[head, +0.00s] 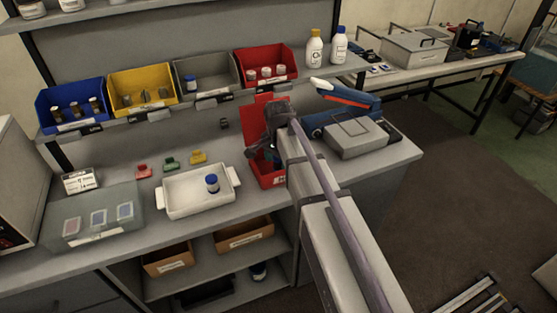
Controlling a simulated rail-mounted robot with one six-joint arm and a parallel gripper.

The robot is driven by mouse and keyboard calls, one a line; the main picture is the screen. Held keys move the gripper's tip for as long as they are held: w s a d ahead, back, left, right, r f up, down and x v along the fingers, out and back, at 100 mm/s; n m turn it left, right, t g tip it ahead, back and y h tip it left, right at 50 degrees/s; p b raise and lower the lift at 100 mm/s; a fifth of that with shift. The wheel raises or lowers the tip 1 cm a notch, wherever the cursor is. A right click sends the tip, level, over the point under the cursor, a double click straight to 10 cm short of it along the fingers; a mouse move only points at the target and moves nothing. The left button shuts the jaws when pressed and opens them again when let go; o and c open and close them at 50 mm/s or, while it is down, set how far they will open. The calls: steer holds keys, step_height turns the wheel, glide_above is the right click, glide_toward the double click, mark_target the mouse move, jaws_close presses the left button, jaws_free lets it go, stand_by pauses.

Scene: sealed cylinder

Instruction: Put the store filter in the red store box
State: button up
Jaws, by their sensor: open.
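The red store box (268,181), as I take it, stands on the bench with its red lid (263,108) raised at the back. My gripper (268,145) is over this box, pointing down, and it hides much of the inside. The jaws are open. Something dark and bluish shows at the box's mouth below the gripper, too small to tell whether it is the filter or part of my gripper. I cannot pick out the store filter with certainty.
Blue, yellow, grey and red bins (265,81) line the shelf above. Red, green and yellow clips (170,163) lie behind the tray. A translucent case (92,223) is at left. A grey device (356,137) stands right of the box. My arm covers the bench's front right.

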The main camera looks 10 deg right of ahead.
step_height(320, 180, up, 13)
steer(key=p, duration=1.3)
steer(key=s+n, duration=1.1)
steer(key=s, duration=0.6)
steer(key=shift+s+f+b, duration=0.3)
steer(key=shift+f+b, duration=0.05)
